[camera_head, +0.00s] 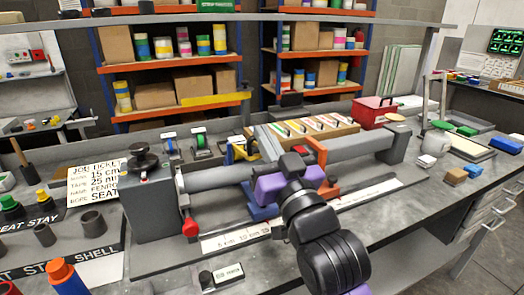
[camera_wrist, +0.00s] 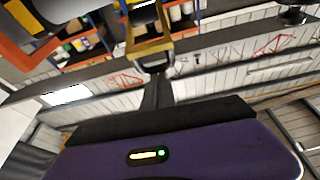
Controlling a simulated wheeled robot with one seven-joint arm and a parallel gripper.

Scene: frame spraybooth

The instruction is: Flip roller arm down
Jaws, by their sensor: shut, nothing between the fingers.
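A long grey tube (camera_head: 222,176) lies across the bench between a grey box with a black knob (camera_head: 148,195) and a grey end block (camera_head: 393,143). An orange bracket (camera_head: 318,149) stands beside the tube, close to my purple hand. I cannot tell for sure which part is the roller arm. My gripper in the wrist view (camera_wrist: 157,90) has its dark fingers together and holds nothing. A yellow metal bracket (camera_wrist: 150,47) shows just beyond the fingertips; contact is unclear. In the head view my wrist and hand hide the fingertips and part of the tube.
A red-knobbed lever (camera_head: 190,227) stands at the tube's left end. A tray of coloured strips (camera_head: 305,130) and a red box (camera_head: 373,109) sit behind the tube. Cups and pegs crowd the left. Shelves stand behind. The right front bench is fairly clear.

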